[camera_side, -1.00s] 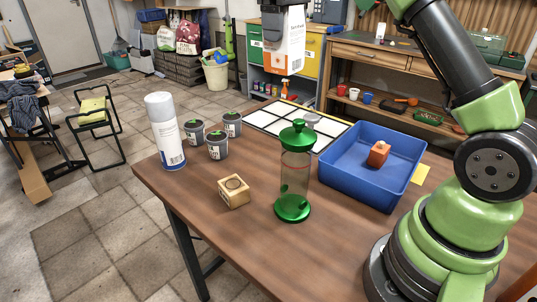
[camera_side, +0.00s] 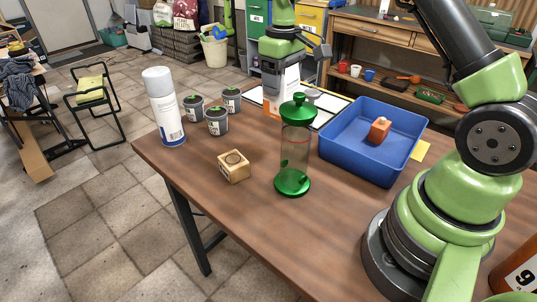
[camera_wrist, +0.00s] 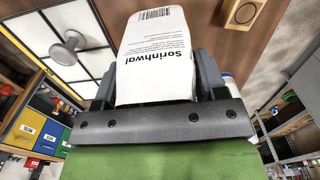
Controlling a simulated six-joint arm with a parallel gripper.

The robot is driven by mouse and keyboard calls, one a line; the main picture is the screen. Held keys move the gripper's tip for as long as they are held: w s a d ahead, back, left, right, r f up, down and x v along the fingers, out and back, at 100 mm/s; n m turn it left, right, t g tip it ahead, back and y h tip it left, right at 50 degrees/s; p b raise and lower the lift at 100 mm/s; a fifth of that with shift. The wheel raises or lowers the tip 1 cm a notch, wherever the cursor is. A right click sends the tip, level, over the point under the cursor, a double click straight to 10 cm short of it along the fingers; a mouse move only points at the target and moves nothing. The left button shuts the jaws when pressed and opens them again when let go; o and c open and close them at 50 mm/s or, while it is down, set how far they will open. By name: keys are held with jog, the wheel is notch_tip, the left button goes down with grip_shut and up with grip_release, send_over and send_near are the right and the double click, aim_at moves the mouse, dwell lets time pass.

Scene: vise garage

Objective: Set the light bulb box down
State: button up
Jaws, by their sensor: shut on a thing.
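The white box with an orange lower part (camera_side: 280,88), which I take as the light bulb box, is between the jaws of my gripper (camera_side: 282,60). In the wrist view, my gripper (camera_wrist: 157,78) is shut on the box (camera_wrist: 152,52), whose printed face shows. The box hangs upright by the white gridded tray (camera_side: 330,105), behind the green-lidded jar (camera_side: 295,150). The jar hides part of its lower end, so I cannot tell whether it touches anything.
A blue bin (camera_side: 340,163) holding an orange-brown object (camera_side: 379,130) stands right of the jar. A wooden block (camera_side: 233,166), a spray can (camera_side: 163,108) and several dark pots (camera_side: 217,122) stand left. A grey knobbed piece (camera_wrist: 68,47) lies on the tray.

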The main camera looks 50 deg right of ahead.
notch_tip(320, 180, down, 10)
jog(key=shift+f, duration=0.1)
notch_tip(320, 180, up, 6)
jog(key=shift+w+r, duration=0.1)
jog(key=shift+f, duration=0.9)
jog(key=s+d+r, duration=0.3)
jog(key=s+r, duration=0.1)
jog(key=r, duration=0.1)
notch_tip(320, 180, down, 10)
jog(key=shift+s+r, duration=0.15)
jog(key=shift+r, duration=0.1)
